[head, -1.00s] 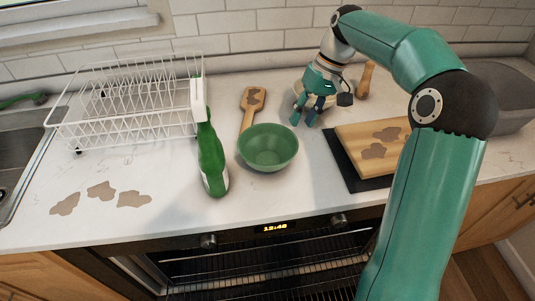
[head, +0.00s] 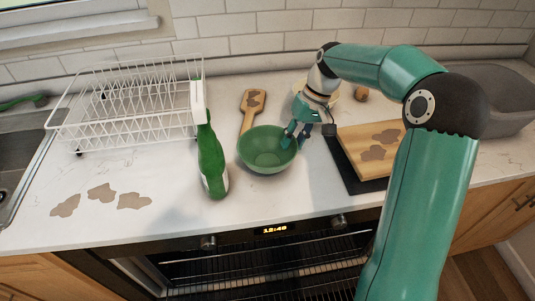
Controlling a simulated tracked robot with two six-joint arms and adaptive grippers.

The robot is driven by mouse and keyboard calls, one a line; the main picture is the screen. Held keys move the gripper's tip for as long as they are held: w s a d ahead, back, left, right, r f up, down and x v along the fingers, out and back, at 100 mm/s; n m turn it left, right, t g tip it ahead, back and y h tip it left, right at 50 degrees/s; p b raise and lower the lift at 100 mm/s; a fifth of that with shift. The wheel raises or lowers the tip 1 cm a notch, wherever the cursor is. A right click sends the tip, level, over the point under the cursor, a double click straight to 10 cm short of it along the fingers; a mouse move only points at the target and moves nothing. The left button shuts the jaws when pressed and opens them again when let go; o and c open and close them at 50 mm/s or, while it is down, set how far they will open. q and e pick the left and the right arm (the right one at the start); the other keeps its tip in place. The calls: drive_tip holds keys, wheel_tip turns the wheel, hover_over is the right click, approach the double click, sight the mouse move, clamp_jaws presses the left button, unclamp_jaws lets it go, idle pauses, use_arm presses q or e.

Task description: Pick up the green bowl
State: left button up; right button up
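The green bowl (head: 262,160) stands upright on the white counter, right of the green bottle (head: 212,165). My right gripper (head: 295,138) is at the bowl's right rim, pointing down and to the left. Its fingers look apart, with one over the inside of the bowl and the other near the outside of the rim. I cannot tell whether they touch the bowl. My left gripper is not in view.
A wooden spatula (head: 248,113) lies behind the bowl. A wooden board (head: 360,153) on a dark mat is to the right. A white dish rack (head: 128,128) stands at left. The counter's front edge is close.

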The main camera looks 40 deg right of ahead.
clamp_jaws()
drive_tip(key=shift+r, duration=0.1)
